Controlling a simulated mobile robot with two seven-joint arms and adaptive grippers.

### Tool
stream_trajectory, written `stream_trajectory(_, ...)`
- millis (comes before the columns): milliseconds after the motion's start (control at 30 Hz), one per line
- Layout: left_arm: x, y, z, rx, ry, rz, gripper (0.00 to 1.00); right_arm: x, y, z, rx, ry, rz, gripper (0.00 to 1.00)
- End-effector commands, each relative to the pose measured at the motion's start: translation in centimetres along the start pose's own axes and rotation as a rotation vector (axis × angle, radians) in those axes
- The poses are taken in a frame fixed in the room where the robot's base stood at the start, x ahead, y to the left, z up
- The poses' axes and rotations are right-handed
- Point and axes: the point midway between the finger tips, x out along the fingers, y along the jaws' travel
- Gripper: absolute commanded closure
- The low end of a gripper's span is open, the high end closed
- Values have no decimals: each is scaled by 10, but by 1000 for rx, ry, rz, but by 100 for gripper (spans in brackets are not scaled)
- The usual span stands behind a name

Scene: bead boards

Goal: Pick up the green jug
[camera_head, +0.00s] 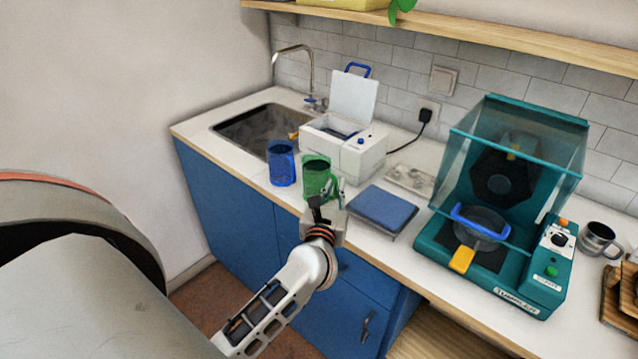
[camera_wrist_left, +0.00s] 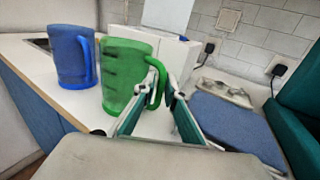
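The green jug (camera_head: 316,176) stands upright near the counter's front edge. In the left wrist view the green jug (camera_wrist_left: 126,72) is just ahead and left, its handle on the right side, towards my gripper. My left gripper (camera_head: 330,190) is in front of the jug's handle side. In the left wrist view its fingers (camera_wrist_left: 166,88) are apart, with the handle close to the left fingertip. I cannot tell whether they touch. My right gripper is not in view.
A blue jug (camera_head: 281,163) stands just left of the green one. A white machine (camera_head: 358,158) with its lid up is behind. A blue pad (camera_head: 382,207) lies to the right, then a teal machine (camera_head: 440,235) and a metal mug (camera_head: 597,240). The sink (camera_head: 240,128) is back left.

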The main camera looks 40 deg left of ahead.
Motion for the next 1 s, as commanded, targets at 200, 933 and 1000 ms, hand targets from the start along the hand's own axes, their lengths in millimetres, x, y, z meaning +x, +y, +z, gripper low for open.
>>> stream_trajectory(200, 0, 0, 0, 0, 0, 0, 100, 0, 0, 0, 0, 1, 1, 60)
stream_trajectory(933, 0, 0, 34, 1, -9, -1, 100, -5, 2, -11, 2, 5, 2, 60)
stream_trajectory(1000, 0, 0, 48, 1, -10, -1, 100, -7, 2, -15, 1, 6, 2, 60)
